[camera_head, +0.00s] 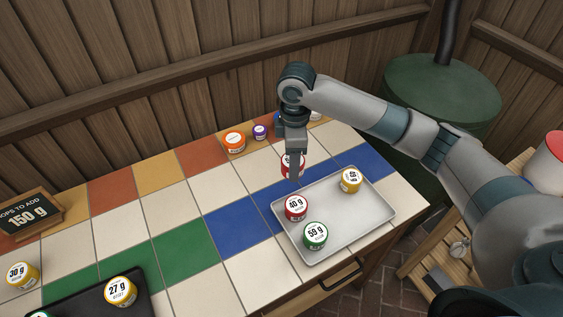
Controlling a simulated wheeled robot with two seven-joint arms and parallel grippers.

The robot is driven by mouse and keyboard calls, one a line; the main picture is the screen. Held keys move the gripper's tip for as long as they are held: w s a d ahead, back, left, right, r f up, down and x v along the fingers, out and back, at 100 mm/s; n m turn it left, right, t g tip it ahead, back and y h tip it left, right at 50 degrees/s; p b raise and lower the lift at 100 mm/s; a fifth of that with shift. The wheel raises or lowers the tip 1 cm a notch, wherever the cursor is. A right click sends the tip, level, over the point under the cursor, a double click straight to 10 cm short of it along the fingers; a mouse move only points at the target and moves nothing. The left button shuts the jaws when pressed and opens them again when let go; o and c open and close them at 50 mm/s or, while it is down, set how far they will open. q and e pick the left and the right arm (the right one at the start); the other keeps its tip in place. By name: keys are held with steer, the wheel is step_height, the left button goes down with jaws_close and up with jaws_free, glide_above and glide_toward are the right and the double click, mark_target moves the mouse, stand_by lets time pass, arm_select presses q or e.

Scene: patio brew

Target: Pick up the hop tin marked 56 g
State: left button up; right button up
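No tin that I can read as 56 g shows. A red tin (285,169) is mostly hidden behind the fingers of my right gripper (294,178), which points down just behind the tray (345,232). Its label cannot be read, and I cannot tell whether the fingers hold it or stand in front of it. On the tray are a red 40 g tin (296,208), a green 59 g tin (315,235) and a yellow tin (351,180) with a tilted, unclear label. My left gripper is out of view.
Orange (234,142) and purple (260,132) tins stand at the back edge, with others partly hidden behind my arm. A yellow 30 g tin (22,275) and a 27 g tin (120,291) are at the left, near a sign (30,214) reading 150 g. The middle tiles are clear.

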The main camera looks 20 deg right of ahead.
steer(key=shift+s+d+r, duration=0.2)
steer(key=shift+s, duration=0.05)
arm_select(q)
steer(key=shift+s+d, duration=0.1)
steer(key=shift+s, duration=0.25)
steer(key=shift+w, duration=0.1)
